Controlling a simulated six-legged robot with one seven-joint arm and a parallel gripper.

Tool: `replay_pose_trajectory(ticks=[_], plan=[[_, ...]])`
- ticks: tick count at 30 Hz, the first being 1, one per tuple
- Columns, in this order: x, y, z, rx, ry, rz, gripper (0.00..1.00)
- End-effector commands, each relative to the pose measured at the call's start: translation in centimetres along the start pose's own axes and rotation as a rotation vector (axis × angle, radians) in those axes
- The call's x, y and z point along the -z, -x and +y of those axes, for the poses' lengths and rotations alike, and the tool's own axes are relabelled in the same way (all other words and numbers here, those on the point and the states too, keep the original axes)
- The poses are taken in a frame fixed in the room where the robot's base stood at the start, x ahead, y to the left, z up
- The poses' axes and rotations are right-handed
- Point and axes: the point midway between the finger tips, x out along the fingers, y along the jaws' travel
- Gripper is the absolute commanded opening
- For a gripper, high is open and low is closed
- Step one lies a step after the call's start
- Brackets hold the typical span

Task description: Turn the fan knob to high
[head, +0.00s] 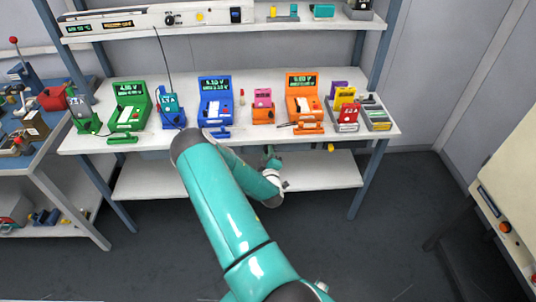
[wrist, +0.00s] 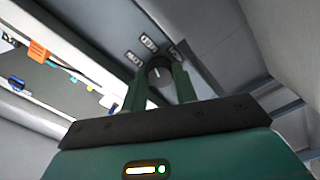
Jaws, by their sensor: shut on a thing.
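The fan knob (wrist: 156,68) is a round dark knob with a small pale mark on its face. It sits on a grey panel (wrist: 120,22) in the wrist view. In the head view my gripper (head: 271,158) is below the front edge of the white bench, and the knob is hidden there. I cannot tell which label the mark points at.
The white bench (head: 245,136) carries green, blue and orange testers with displays (head: 216,98), and coloured pouch cells at the right. A lower shelf (head: 325,176) is mostly bare. A side bench with tools stands left, a cream cabinet (head: 515,190) right. The floor between is clear.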

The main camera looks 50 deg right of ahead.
Motion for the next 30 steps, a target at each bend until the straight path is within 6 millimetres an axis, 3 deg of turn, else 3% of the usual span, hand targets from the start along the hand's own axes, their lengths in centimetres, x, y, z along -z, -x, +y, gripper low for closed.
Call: replay_pose_trajectory(ticks=[30], plan=[[-0.04, 0.07, 0.05, -0.001, -0.951, 0.000, 0.06]])
